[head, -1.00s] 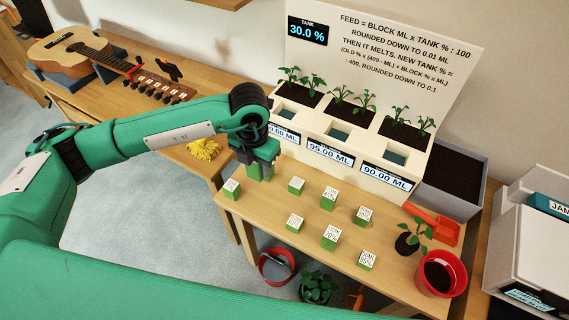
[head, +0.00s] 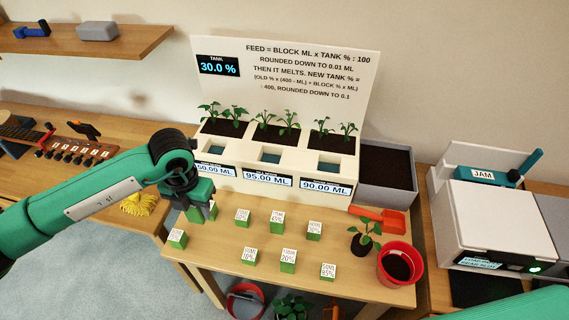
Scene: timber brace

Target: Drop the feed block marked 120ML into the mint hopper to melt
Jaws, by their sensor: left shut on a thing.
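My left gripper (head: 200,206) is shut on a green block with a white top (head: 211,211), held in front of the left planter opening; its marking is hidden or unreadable. Several similar blocks stand on the table, among them one at the left (head: 177,239), one in the middle (head: 277,222) and one at the front right (head: 328,272). Their printing is too small to read surely. The white planter unit has three square openings: left (head: 209,148), middle (head: 270,155) and right (head: 329,167). Their name labels are unreadable, so I cannot tell which is mint. My right gripper is out of view.
The board (head: 290,70) shows the feed rule and a tank display (head: 218,67) reading 30.0 %. A red pot (head: 399,265), a seedling (head: 362,240) and an orange scoop (head: 380,218) occupy the table's right side. A grey bin (head: 388,180) stands behind them.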

